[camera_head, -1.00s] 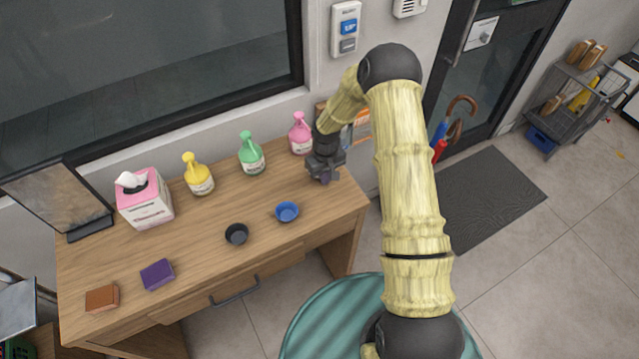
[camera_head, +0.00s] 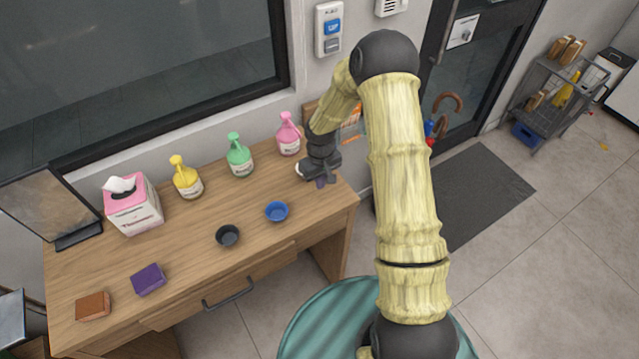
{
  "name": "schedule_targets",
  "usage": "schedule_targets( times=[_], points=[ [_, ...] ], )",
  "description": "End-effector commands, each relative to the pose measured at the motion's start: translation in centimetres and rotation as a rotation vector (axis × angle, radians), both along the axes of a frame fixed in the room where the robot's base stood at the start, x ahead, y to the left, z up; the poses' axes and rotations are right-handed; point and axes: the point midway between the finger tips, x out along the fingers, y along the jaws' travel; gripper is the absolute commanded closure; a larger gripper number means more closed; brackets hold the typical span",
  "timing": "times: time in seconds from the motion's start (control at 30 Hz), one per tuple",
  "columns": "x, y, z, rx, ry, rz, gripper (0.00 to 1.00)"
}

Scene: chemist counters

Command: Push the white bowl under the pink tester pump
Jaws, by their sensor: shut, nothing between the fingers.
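The pink tester pump (camera_head: 288,138) stands upright at the back right of the wooden counter, by the wall. A small white edge (camera_head: 300,171) shows just left of my gripper, in front of the pink pump; it looks like part of the white bowl, the rest hidden behind my gripper. My gripper (camera_head: 321,182) points down low over the counter's right end, to the right of that white edge. It is shut with nothing in it. I cannot tell whether it touches the bowl.
A blue bowl (camera_head: 276,212) and a black bowl (camera_head: 228,236) sit nearer the front edge. Green (camera_head: 239,160) and yellow (camera_head: 187,181) pumps and a tissue box (camera_head: 133,206) line the back. Purple (camera_head: 148,280) and brown (camera_head: 93,306) blocks lie at front left.

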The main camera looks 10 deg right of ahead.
Motion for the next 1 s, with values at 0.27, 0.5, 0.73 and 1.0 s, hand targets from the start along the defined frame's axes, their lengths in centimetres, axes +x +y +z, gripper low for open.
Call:
schedule_targets(
  times=[0.27,0.5,0.73,1.0],
  points=[
    [0.1,-0.6,4.4,0.000,-0.003,-0.012,1.00],
    [0.1,-0.7,7.1,0.000,-0.001,-0.014,1.00],
    [0.0,-0.2,7.4,0.001,0.001,-0.004,1.00],
    [-0.7,-0.4,8.2,-0.005,-0.007,-0.012,0.71]
  ],
)
